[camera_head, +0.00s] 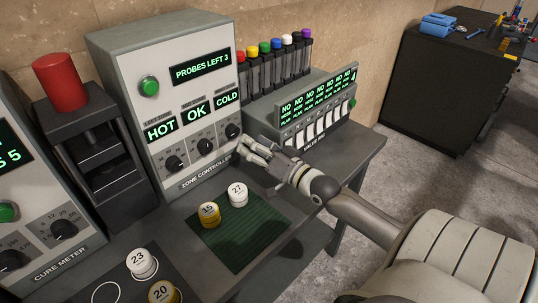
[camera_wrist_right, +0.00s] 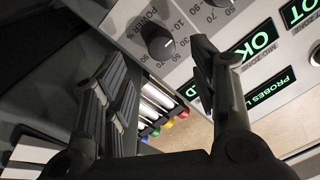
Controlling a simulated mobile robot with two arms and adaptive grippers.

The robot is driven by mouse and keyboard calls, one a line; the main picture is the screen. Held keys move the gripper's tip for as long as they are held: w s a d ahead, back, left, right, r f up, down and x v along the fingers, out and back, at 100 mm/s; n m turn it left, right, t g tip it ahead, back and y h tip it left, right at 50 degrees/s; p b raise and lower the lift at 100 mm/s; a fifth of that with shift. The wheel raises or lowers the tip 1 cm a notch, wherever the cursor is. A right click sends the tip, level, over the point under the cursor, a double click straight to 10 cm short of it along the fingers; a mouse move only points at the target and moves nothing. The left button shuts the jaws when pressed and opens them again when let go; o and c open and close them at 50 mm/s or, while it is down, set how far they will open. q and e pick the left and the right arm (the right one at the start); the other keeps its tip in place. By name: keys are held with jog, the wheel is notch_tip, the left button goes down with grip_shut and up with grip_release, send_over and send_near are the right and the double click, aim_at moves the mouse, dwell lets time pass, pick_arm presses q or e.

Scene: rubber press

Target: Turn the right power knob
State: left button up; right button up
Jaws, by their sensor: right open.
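The zone controller (camera_head: 130,78) is a grey box with three black knobs below displays reading HOT, OK and COLD. The right power knob (camera_head: 233,131) sits under the COLD display; in the wrist view this dark round knob (camera_wrist_right: 158,42) shows beside the word POWER. My right gripper (camera_head: 250,148) is just right of and below that knob in the head view. In the wrist view my gripper's fingers (camera_wrist_right: 155,52) are spread, with the knob showing between their tips; it looks apart from both fingers. My left gripper is out of view.
The valve box (camera_head: 320,100) with white switches stands close to the right, below capped tubes (camera_head: 275,65). A press with a red top (camera_head: 60,82) stands left.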

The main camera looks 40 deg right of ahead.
jog(key=shift+s+d+f, duration=0.1)
jog(key=shift+s+d, duration=0.05)
jog(key=shift+s, duration=1.15)
jog(key=shift+s+d, duration=0.15)
jog(key=shift+s, duration=1.1)
